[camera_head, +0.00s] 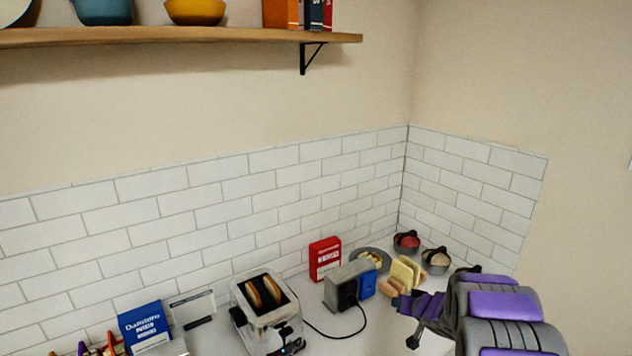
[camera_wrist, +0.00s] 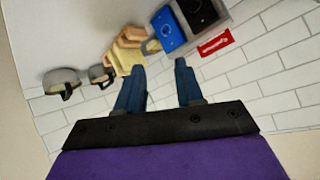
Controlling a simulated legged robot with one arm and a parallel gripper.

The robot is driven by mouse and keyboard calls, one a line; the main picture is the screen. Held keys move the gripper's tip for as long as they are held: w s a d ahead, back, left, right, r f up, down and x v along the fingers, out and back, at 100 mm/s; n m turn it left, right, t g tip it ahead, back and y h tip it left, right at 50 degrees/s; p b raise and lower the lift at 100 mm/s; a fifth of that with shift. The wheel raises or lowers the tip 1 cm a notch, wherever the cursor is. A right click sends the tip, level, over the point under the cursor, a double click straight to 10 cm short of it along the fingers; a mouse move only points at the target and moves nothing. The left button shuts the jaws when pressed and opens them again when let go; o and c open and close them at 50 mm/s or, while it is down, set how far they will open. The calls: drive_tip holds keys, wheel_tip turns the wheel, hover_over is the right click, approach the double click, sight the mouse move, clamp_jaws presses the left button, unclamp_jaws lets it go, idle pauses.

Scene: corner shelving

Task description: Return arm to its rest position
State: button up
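My arm, purple and grey, reaches in from the lower right of the head view. My gripper (camera_head: 416,322) is at its left end, over the counter in front of the toast rack. In the wrist view, the two dark blue fingers of my gripper (camera_wrist: 158,78) stand apart with nothing held between them. White wall tiles show through the gap. The tip of one finger overlaps the pale yellow slices in the wrist view, and I cannot tell whether they touch.
A wooden rack with yellow slices (camera_head: 404,273), a grey appliance (camera_head: 345,287) with a cord, a red box (camera_head: 325,259) and two bowls crowd the corner. A toaster (camera_head: 268,318) with bread stands left. A wooden shelf (camera_head: 200,36) hangs above. The wall between is clear.

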drive_tip(key=s+d+r+m+g+h+b, duration=0.1)
drive_tip(key=s+d+r+g+h+b, duration=0.2)
drive_tip(key=s, duration=0.6)
drive_tip(key=s+d+r+m+g+h+b, duration=0.1)
drive_tip(key=s+r+h, duration=0.3)
drive_tip(key=s, duration=0.5)
drive_tip(key=s+a+n+g+y+b, duration=0.1)
drive_tip(key=s+a, duration=0.4)
drive_tip(key=s, duration=0.7)
drive_tip(key=s+a+f+n+g+y+b, duration=0.1)
drive_tip(key=s+a+g, duration=0.3)
drive_tip(key=s, duration=0.8)
drive_tip(key=s+a+n+g+y+b, duration=0.1)
drive_tip(key=s+a, duration=0.5)
drive_tip(key=s, duration=0.6)
drive_tip(key=shift+s+a+f+n+g+y, duration=0.2)
drive_tip(key=shift+a+f+n+g+y, duration=0.2)
drive_tip(key=shift+g+y, duration=0.6)
